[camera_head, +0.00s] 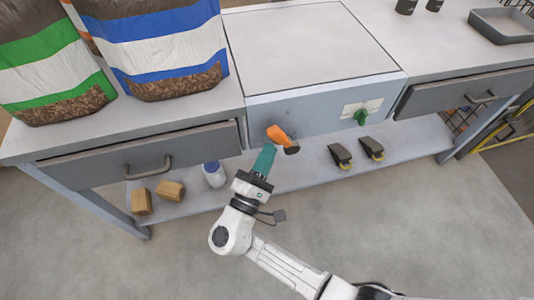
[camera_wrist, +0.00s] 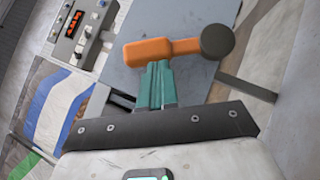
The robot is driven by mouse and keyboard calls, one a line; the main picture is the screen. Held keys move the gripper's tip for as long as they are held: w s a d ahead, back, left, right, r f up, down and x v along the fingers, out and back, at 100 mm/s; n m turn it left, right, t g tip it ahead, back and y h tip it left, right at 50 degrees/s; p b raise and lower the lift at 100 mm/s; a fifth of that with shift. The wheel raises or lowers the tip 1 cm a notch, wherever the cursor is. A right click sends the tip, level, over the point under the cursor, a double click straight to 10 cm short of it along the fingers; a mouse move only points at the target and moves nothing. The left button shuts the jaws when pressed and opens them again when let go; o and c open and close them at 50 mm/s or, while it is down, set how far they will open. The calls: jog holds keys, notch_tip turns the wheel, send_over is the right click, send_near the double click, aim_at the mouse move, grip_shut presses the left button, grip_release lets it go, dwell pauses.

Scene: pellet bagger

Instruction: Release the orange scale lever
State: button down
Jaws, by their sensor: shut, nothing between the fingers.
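The orange scale lever (camera_head: 280,137) sits on the front face of the grey-blue scale box, with a dark round knob at its end. In the wrist view the lever (camera_wrist: 160,50) lies across the picture, its dark knob (camera_wrist: 217,41) at the right. My gripper (camera_head: 268,149) has teal fingers and is shut and empty. Its fingertips are just below the lever in the head view. In the wrist view my gripper (camera_wrist: 157,66) has its tips at the lever's lower edge; I cannot tell whether they touch.
A green knob (camera_head: 361,117) is on the scale box (camera_head: 320,122) to the right. Closed drawers (camera_head: 140,158) flank it. Pellet bags (camera_head: 165,50) stand on the bench at left. A bottle (camera_head: 214,175), blocks (camera_head: 171,190) and scoops (camera_head: 341,156) are on the lower shelf.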

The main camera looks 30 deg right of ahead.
aim_at(279, 141)
jog(key=shift+d+r+m+g+p, duration=0.2)
jog(key=shift+r+m+g+p, duration=0.15)
jog(key=shift+m, duration=0.25)
jog(key=shift+s+d+r+m+g+y+p, duration=0.15)
jog(key=shift+d+r+m+g+y+p, duration=0.2)
jog(key=shift+r+m+g+p, duration=0.2)
jog(key=shift+s+d+r+m+g+y+p, duration=0.1)
jog(key=shift+d+r+m+g+y+p, duration=0.15)
jog(key=shift+r+m+g+y+p, duration=0.3)
jog(key=shift+s+d+r+m+g+y+p, duration=0.15)
jog(key=shift+d+r+m+y+p, duration=0.2)
jog(key=shift+m+p, duration=0.25)
jog(key=shift+s+d+r+m+g+y+p, duration=0.1)
jog(key=shift+s+d+r+m+y+p, duration=0.1)
jog(key=shift+d+m+y+p, duration=0.4)
jog(key=shift+s+d+r+m+g+y+p, duration=0.1)
jog(key=shift+s+d+m+g+y+p, duration=0.1)
jog(key=shift+d+m+y+p, duration=0.5)
jog(key=shift+s+d+r+m+g+y+p, duration=0.15)
jog(key=shift+d+m+y+p, duration=0.2)
jog(key=shift+d+y+p, duration=0.35)
jog(key=shift+s+d+r+m+g+y+p, duration=0.1)
jog(key=shift+s+d+m+y+p, duration=0.1)
jog(key=shift+d+m+y+p, duration=0.5)
jog(key=shift+a+f, duration=0.1)
jog(key=shift+a, duration=0.15)
